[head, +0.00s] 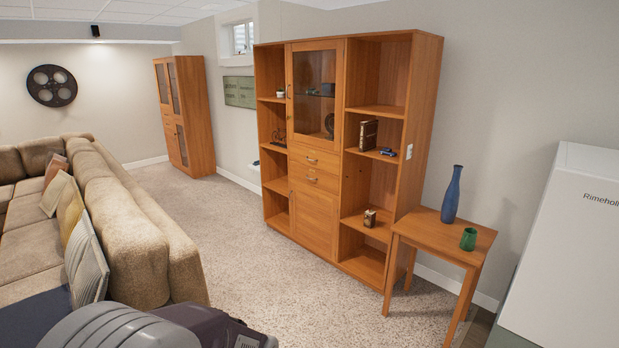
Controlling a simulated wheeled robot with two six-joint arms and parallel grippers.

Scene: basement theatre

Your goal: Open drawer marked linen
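A tall wooden shelf unit (425,95) stands against the right wall. Its middle column has two shut drawers, an upper drawer (325,163) and a lower drawer (325,183), each with a small metal handle. Any marking on them is too small to read, so I cannot tell which is marked linen. A second wooden cabinet (198,115) stands farther back, with glass doors and what look like small shut drawers in its middle. Neither of my grippers is in view.
A beige sofa (135,225) runs along the left. A small wooden table (425,228) with a blue vase (452,195) and green cup (468,239) stands right of the shelf unit. A white appliance (580,250) is at far right. Carpet (235,240) before the unit is clear.

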